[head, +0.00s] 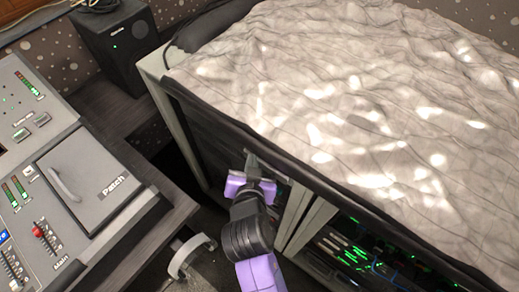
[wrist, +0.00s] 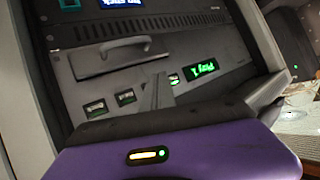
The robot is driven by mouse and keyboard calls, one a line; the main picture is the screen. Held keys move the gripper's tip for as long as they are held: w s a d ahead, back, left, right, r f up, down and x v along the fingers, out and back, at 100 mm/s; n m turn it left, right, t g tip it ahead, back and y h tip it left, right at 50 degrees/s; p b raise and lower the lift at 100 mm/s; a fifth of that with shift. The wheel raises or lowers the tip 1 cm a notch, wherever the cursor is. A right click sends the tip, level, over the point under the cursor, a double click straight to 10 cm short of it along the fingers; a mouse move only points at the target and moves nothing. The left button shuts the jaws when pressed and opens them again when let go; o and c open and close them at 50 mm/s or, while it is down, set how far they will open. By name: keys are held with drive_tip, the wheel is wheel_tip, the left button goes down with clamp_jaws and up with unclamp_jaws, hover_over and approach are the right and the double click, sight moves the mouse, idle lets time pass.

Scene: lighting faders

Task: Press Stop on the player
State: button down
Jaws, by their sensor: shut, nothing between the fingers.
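The player is a dark rack panel that shows in the wrist view (wrist: 205,85), with a green-lit display (wrist: 202,68) whose text looks upside down. Beside the display is a small green-lit button (wrist: 174,79), partly covered by my fingers. Two more labelled buttons sit to the left, one near (wrist: 125,97) and one further out (wrist: 95,108). I cannot read which is Stop. My gripper (wrist: 158,84) is shut and empty, its tips in front of the panel between the middle and lit buttons. Contact cannot be told. In the head view my gripper (head: 250,158) is at the cabinet's front.
A cabinet covered by a pale wrinkled cloth (head: 340,90) fills the right. A lighting desk (head: 75,175) with faders stands left, a black speaker (head: 115,40) behind it. A grey handle (wrist: 112,50) sticks out of the panel. A narrow gap lies between desk and cabinet.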

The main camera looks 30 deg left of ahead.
drive_tip(key=shift+w, duration=0.15)
idle(0.3)
drive_tip(key=shift+w, duration=0.3)
drive_tip(key=shift+w, duration=0.3)
idle(0.5)
drive_tip(key=shift+s, duration=0.75)
drive_tip(key=s, duration=0.5)
drive_tip(key=shift+a, duration=0.2)
idle(0.4)
idle(0.8)
